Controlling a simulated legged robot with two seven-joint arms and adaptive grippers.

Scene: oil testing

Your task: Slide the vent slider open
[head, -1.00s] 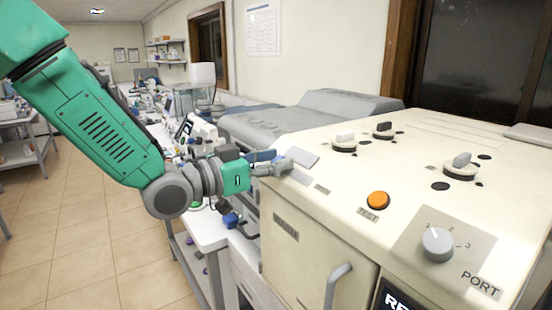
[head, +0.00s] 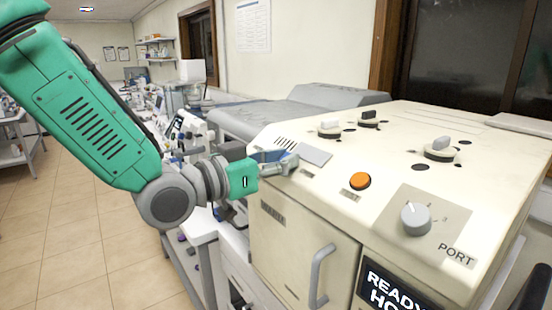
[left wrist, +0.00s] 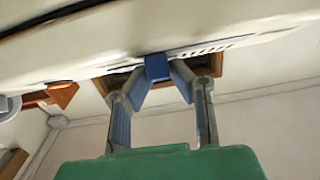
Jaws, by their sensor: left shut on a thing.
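The vent slider (head: 315,156) is a flat grey plate on the cream machine's top, near its left front edge. Beside it on the left, a row of dark vent slots (head: 285,143) lies uncovered. My left gripper (head: 288,164) reaches in from the left and is shut at the slider's near-left side. In the left wrist view, its two fingers meet on a small blue piece (left wrist: 157,67) against the machine, with the slots (left wrist: 205,50) beside it. The fingers hide the exact contact in the head view. My right gripper is not in view.
The cream machine (head: 400,150) also carries an orange button (head: 360,181), a grey PORT dial (head: 416,218) and several knobs. A door handle (head: 320,275) stands out from its front. A grey machine (head: 285,112) sits behind; open floor (head: 70,230) lies left.

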